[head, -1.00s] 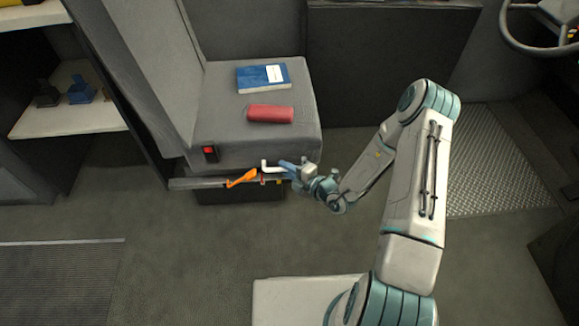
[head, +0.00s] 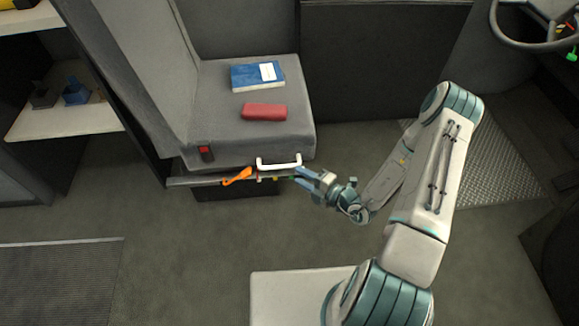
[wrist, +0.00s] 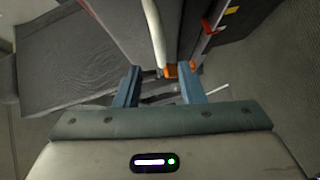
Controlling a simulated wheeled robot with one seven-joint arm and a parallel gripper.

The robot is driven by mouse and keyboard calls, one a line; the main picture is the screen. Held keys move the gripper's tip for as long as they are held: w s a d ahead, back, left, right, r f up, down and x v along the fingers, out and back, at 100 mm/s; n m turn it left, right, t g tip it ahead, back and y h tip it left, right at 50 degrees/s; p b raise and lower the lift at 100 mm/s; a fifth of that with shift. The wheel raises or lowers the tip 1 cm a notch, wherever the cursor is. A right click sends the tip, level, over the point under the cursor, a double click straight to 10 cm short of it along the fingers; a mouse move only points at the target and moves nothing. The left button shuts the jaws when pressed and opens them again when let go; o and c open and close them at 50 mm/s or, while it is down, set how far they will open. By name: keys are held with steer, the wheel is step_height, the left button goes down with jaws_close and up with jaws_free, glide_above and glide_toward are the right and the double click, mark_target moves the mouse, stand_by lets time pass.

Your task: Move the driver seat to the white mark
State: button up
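The grey driver seat (head: 220,125) stands left of the middle in the head view. A white handle (head: 278,164) is on its front lower edge and also shows in the wrist view (wrist: 154,32). Below the seat runs a rail (head: 180,182) with an orange lever (head: 237,176) and small coloured marks. I cannot clearly make out the white mark; a thin white strip (wrist: 218,90) shows in the wrist view. My gripper (head: 298,173) is just right of and below the handle, apart from it. Its fingers (wrist: 159,87) are open and empty.
A blue book (head: 257,76) and a red case (head: 265,112) lie on the seat cushion. A shelf (head: 60,122) is at left, a steering wheel (head: 540,45) at upper right. The floor in front of the seat is clear.

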steer(key=v, duration=0.5)
steer(key=shift+p, duration=0.4)
steer(key=s+a+r+n+g+p, duration=0.2)
steer(key=s+r+n+g+p, duration=0.15)
steer(key=r+n, duration=0.55)
steer(key=s+a+r+n+g+p, duration=0.15)
steer(key=r+n+g+p, duration=0.35)
steer(key=r+n, duration=0.5)
steer(key=s+a+r+n+g+p, duration=0.1)
steer(key=s+r+n+g+p, duration=0.35)
steer(key=r, duration=0.75)
steer(key=s+d+r+n+t+h+p, duration=0.1)
steer(key=s+d+r+n+h+p, duration=0.1)
steer(key=r+n+h+p, duration=0.2)
steer(key=s+d+r+n+t+h+p, duration=0.1)
steer(key=d+r+n+t+h+p, duration=0.1)
steer(key=r+n+p, duration=0.4)
steer(key=s+d+r+n+t+h+p, duration=0.1)
steer(key=d+r+n+h+p, duration=0.3)
steer(key=r+n, duration=0.8)
steer(key=shift+s+r+t+h+p, duration=0.4)
steer(key=shift+s+r+h, duration=0.55)
steer(key=shift+r, duration=2.8)
steer(key=shift+w+d, duration=0.1)
steer(key=shift+w, duration=0.05)
